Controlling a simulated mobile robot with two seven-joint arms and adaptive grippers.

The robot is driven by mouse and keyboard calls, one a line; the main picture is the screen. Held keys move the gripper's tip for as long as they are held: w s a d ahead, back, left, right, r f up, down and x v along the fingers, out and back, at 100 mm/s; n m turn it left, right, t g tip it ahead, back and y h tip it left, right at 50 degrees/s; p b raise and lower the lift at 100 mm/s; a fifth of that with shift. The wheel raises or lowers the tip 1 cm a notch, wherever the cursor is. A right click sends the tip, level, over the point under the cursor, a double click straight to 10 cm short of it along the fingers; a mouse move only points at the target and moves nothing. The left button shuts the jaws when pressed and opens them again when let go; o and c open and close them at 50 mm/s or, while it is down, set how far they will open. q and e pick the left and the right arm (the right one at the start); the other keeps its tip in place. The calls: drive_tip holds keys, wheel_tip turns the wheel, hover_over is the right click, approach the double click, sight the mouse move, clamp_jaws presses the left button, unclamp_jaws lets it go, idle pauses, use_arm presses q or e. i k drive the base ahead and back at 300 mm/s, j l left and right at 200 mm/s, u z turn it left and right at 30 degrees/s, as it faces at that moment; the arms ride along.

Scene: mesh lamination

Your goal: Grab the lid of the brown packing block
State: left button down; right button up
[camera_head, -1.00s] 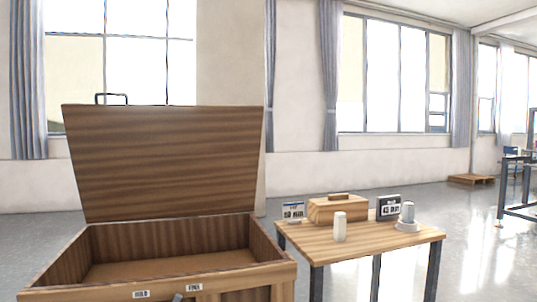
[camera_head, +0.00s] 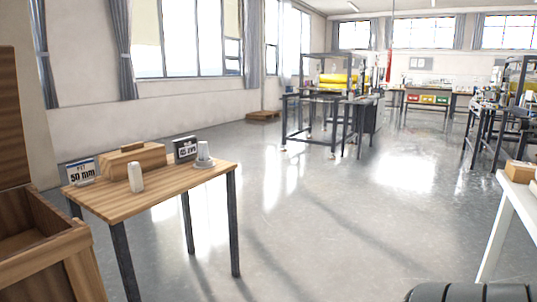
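A light-brown wooden block (camera_head: 126,162) with a darker bar-like piece (camera_head: 132,146) on top sits on the small wooden table (camera_head: 180,186) at the left. Any seam between a lid and the block is too small to make out. A smaller brown block (camera_head: 520,174) stands on a white table (camera_head: 518,205) at the right edge and is partly cut off. I cannot tell which of the two is the packing block. Neither of my grippers can be made out in the head view.
A big wooden chest (camera_head: 45,255) with a raised lid (camera_head: 12,120) is cut off at the left. A white cylinder (camera_head: 136,178), a "50 mm" sign (camera_head: 82,174), a dark sign (camera_head: 185,149) and a grey-white part (camera_head: 204,155) share the wooden table. Open floor (camera_head: 340,230) lies between the tables.

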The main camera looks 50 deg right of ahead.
sight(202, 147)
drive_tip(key=z, duration=1.25)
drive_tip(key=i+l+u, duration=0.1)
drive_tip(key=i+l, duration=1.8)
drive_tip(key=i, duration=0.05)
